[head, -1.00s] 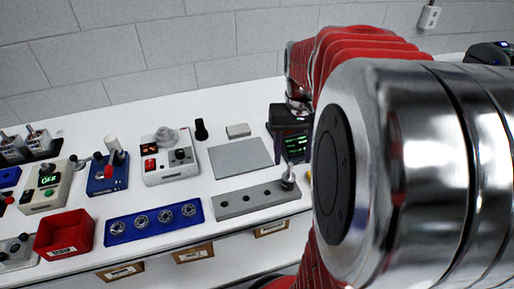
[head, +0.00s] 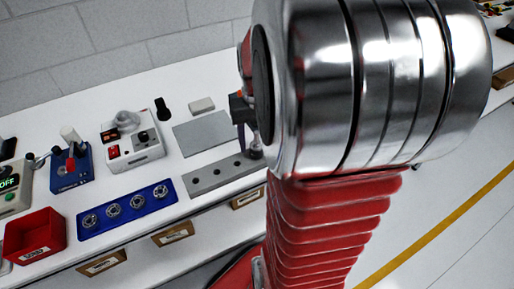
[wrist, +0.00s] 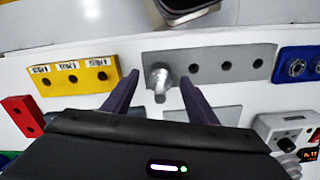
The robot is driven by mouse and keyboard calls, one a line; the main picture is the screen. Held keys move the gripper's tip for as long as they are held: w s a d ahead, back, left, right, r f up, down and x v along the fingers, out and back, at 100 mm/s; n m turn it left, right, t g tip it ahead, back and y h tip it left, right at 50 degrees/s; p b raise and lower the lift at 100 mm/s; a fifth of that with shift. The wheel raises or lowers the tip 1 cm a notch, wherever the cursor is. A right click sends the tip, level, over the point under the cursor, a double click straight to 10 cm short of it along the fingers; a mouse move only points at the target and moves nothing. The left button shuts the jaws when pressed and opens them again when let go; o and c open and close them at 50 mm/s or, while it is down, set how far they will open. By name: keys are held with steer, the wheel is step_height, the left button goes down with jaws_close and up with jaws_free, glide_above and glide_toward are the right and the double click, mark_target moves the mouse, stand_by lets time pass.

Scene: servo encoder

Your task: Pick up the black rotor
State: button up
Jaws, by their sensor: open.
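A short black cylinder (head: 162,109), which looks like the black rotor, stands on the white bench behind the grey flat plate (head: 203,133) in the head view. I cannot make it out in the wrist view. My gripper (wrist: 160,77) is open with its two dark purple fingers spread. In the wrist view, a silver peg (wrist: 159,84) at the end of the grey holed block (wrist: 211,53) shows between the fingers; I cannot tell if they touch it. In the head view my gripper (head: 243,122) is partly hidden by my arm, beside that peg.
A blue tray with several metal rings (head: 125,210), a red bin (head: 35,236) and a white switch box (head: 132,149) stand to the left. A yellow holed block (wrist: 75,78) and a red part (wrist: 23,117) show left in the wrist view. A small beige block (head: 201,105) lies behind the plate.

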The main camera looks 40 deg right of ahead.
steer(key=shift+f, duration=1.25)
steer(key=shift+c, duration=0.7)
jaws_close()
